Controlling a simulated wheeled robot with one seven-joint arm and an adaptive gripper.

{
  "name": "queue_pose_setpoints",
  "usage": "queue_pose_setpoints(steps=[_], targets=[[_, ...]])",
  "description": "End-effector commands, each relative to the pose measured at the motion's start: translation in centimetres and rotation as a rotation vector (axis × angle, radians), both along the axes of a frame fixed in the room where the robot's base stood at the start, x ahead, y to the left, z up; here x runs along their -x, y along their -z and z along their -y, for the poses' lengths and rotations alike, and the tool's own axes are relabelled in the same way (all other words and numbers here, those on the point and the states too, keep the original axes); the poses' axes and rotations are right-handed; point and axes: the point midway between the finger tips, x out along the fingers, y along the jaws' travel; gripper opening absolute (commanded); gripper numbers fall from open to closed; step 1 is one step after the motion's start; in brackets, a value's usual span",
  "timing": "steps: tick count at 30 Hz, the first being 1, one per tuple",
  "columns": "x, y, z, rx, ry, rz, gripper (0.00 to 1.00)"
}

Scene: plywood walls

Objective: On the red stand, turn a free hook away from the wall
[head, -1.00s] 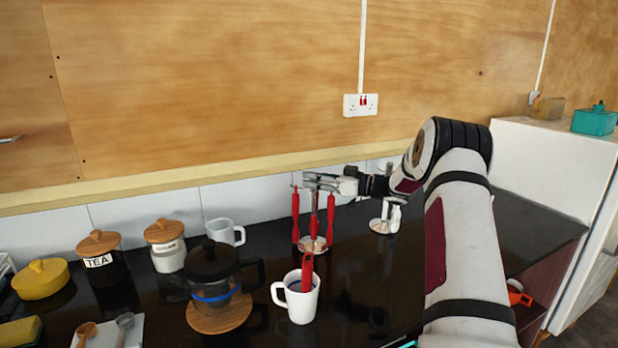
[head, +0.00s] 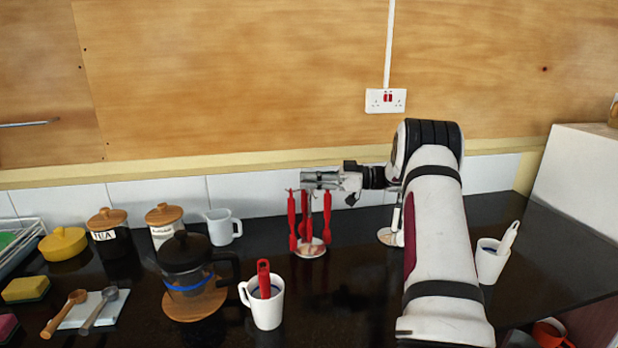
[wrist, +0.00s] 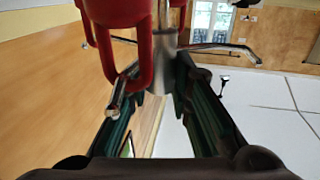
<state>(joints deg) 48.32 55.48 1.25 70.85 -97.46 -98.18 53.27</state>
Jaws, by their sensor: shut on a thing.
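The red stand (head: 311,249) is a metal post on a round base on the black counter, near the tiled wall. Red utensils (head: 292,222) hang from its hooks. My gripper (head: 322,181) is at the top of the stand, reaching in from the right, and is shut on its metal hook part; which hook is hard to tell. In the wrist view, the fingers flank the metal post (wrist: 167,60). A red loop handle (wrist: 150,65) hangs on a hook at left. A bare hook (wrist: 238,49) sticks out to the right.
A white mug (head: 265,309) with a red utensil stands in front of the stand. A second stand (head: 388,237) is partly behind my arm. Another white mug (head: 491,265) stands right of my arm.

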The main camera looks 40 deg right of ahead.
Motion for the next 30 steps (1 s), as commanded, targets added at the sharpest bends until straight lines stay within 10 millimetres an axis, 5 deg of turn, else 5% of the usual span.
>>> queue_pose_setpoints(steps=[14, 15, 17, 30], targets=[[0.0, -0.2, -0.1, -0.002, -0.007, 0.005, 0.0], [0.0, -0.2, -0.1, -0.002, -0.007, 0.005, 0.28], [0.0, -0.2, -0.1, -0.001, -0.007, 0.005, 0.41], [0.1, -1.1, -0.1, 0.002, -0.006, 0.004, 0.41]])
